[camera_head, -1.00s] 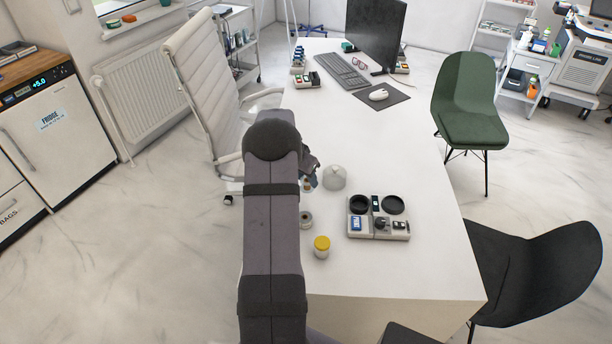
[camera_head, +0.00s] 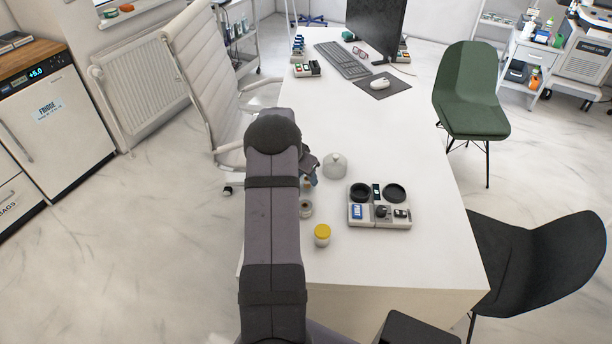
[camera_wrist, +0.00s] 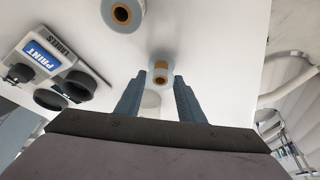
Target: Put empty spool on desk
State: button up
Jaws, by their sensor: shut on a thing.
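My gripper (camera_wrist: 159,82) is shut on the empty spool (camera_wrist: 160,64), which shows pale flanges and a bare brown core between the fingertips. In the head view my gripper (camera_head: 311,172) is over the left part of the white desk (camera_head: 400,140), and my arm hides most of the held spool. I cannot tell whether the spool touches the desk. A second spool (camera_head: 306,209), grey-white with a brown centre, stands on the desk nearer my body. It also shows at the top of the wrist view (camera_wrist: 122,12).
A yellow-lidded jar (camera_head: 322,235) and a label printer set with dark round holders (camera_head: 380,222) are nearer. The monitor (camera_head: 375,28), keyboard (camera_head: 342,60) and mouse (camera_head: 379,84) are at the back. The desk's middle is clear.

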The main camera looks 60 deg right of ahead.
jog(key=shift+f+b, duration=0.65)
jog(key=shift+b, duration=0.05)
jog(key=o, duration=1.1)
jog(key=shift+r, duration=0.1)
jog(key=b+v, duration=0.1)
jog(key=v, duration=0.6)
jog(key=shift+b, duration=0.4)
jog(key=shift+r, duration=0.15)
